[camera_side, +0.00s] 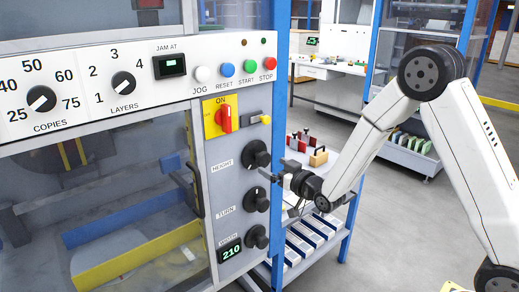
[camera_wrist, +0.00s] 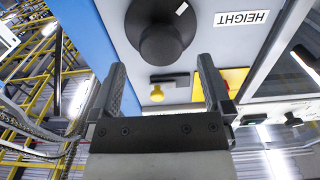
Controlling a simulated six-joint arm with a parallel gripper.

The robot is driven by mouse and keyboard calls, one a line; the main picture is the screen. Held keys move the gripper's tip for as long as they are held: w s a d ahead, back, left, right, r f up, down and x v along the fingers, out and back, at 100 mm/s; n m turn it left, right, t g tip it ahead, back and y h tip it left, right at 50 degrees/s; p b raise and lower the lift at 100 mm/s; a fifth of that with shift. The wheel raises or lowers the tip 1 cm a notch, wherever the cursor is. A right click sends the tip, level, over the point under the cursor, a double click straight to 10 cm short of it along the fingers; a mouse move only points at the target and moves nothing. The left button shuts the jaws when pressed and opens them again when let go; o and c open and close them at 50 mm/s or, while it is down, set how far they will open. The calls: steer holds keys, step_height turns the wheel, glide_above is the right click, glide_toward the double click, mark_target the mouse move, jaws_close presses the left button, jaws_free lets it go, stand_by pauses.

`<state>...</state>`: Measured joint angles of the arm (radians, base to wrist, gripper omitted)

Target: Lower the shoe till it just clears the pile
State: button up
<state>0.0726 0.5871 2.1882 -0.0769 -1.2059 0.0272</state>
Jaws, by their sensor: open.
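The black HEIGHT knob (camera_side: 256,155) is the top one of three black knobs on the machine's front panel. In the wrist view, which shows the panel upside down, the knob (camera_wrist: 162,38) stands just beyond and between my fingertips. My gripper (camera_side: 281,172) is open and empty, level with the lower part of the knob and a little to its right. Both fingers of my gripper (camera_wrist: 161,65) show, apart from each other. I cannot make out the shoe or the pile for certain behind the machine's window (camera_side: 100,200).
A red switch (camera_side: 225,119) and yellow knob (camera_side: 264,119) are above. A blue post (camera_side: 280,80) and a shelf rack (camera_side: 305,235) stand close right.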

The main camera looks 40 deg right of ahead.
mark_target(265, 161)
steer(key=shift+w, duration=2.7)
steer(key=c, duration=1.2)
steer(key=shift+m, duration=0.4)
steer(key=m, duration=0.8)
